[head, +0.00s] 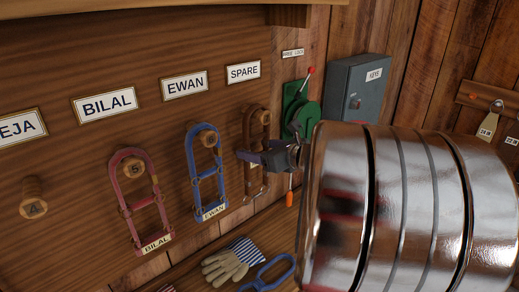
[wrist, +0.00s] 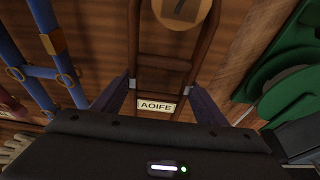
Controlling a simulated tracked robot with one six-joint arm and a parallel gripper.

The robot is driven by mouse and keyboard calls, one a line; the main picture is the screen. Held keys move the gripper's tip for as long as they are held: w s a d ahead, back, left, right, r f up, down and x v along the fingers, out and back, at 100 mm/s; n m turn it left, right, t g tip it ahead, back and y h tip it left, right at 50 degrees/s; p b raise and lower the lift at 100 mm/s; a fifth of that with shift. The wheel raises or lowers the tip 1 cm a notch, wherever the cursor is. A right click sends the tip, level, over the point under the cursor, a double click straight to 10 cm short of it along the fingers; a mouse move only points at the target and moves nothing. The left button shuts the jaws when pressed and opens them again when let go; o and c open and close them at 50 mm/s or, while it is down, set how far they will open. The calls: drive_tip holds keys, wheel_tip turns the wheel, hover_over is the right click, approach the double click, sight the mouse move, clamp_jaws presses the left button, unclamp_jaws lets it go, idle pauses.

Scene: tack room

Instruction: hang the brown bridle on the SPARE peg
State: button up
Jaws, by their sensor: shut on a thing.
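The brown bridle (head: 247,128) is upright against the board under the SPARE sign (head: 243,72). It carries a tag reading AOIFE (wrist: 157,105). The SPARE peg (head: 264,117) shows within the bridle's upper loop; in the wrist view the peg's end (wrist: 183,11), marked 7, lies between the side straps (wrist: 134,45). The top of the loop is outside the wrist view, so I cannot tell whether it rests on the peg. My gripper (head: 249,156) is shut on the lower part of the bridle; its fingers also show in the wrist view (wrist: 158,88).
A red bridle (head: 120,190) and a blue bridle (head: 190,155) hang to the left. Peg 4 (head: 33,205) is bare. A green lever device (head: 297,105) and a grey key box (head: 352,95) are close on the right. Gloves (head: 225,265) lie below.

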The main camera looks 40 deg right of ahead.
drive_tip(key=o, duration=2.1)
drive_tip(key=v, duration=1.3)
drive_tip(key=shift+s, duration=0.4)
drive_tip(key=shift+r, duration=0.1)
